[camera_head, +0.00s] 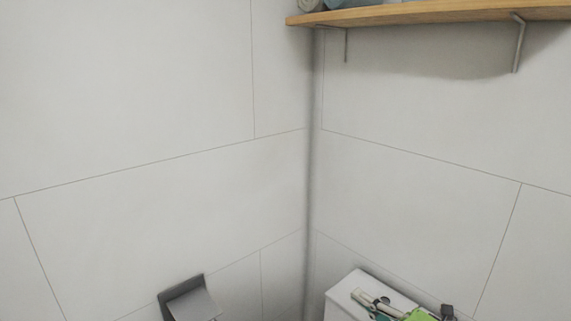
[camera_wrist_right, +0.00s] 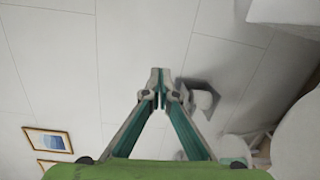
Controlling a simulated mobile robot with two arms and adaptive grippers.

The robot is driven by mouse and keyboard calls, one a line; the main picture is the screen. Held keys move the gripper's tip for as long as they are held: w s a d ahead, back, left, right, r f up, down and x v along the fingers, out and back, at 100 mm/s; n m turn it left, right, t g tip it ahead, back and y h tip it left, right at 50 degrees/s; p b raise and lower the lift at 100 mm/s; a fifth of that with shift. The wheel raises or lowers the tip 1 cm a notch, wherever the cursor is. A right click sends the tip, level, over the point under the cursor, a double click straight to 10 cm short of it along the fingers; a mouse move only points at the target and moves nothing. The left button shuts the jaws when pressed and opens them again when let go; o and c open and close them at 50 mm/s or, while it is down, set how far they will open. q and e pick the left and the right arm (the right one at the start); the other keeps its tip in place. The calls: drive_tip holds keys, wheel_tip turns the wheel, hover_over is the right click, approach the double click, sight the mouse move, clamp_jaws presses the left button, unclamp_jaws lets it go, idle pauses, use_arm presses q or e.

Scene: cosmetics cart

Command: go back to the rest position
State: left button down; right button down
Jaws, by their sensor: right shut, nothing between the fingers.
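My right gripper (camera_head: 360,296) shows at the bottom right of the head view, in front of the white box-like fixture. In the right wrist view its two green-lined fingers meet at the tips (camera_wrist_right: 158,80). It is shut and holds nothing. My left gripper is in neither view.
A grey holder with a pale roll (camera_head: 190,303) is on the left wall; it also shows beyond the fingers in the wrist view (camera_wrist_right: 203,98). A white box-like fixture (camera_head: 340,302) stands by the corner. A wooden shelf (camera_head: 430,13) hangs above. Framed pictures (camera_wrist_right: 47,140) are at left.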

drive_tip(key=s+d+r+m+t+h, duration=0.25)
drive_tip(key=d+m+t+h, duration=0.35)
drive_tip(key=m+h, duration=0.65)
drive_tip(key=s+d+f+m+g+h, duration=0.1)
drive_tip(key=s+d+f+m+g, duration=0.45)
drive_tip(key=f+m, duration=0.35)
drive_tip(key=s+a+f+m+g+y, duration=0.1)
drive_tip(key=s+a+f+g, duration=0.3)
drive_tip(key=s, duration=0.4)
drive_tip(key=s+a+f+m+g+y, duration=0.1)
drive_tip(key=s+a+f+g, duration=0.15)
drive_tip(key=s+f, duration=0.4)
drive_tip(key=s+a+f+m+g+y, duration=0.1)
drive_tip(key=s+a+f+g+y, duration=0.15)
drive_tip(key=s+g, duration=0.45)
drive_tip(key=s+f+t, duration=0.1)
drive_tip(key=s+f, duration=0.1)
drive_tip(key=f, duration=1.2)
drive_tip(key=s+f, duration=0.2)
drive_tip(key=f, duration=1.2)
drive_tip(key=s+d+f+g+h, duration=0.1)
drive_tip(key=s+d+f, duration=0.2)
drive_tip(key=s+f, duration=1.2)
drive_tip(key=shift+s+d+n, duration=0.2)
drive_tip(key=shift+s+n, duration=0.15)
drive_tip(key=shift+s, duration=0.55)
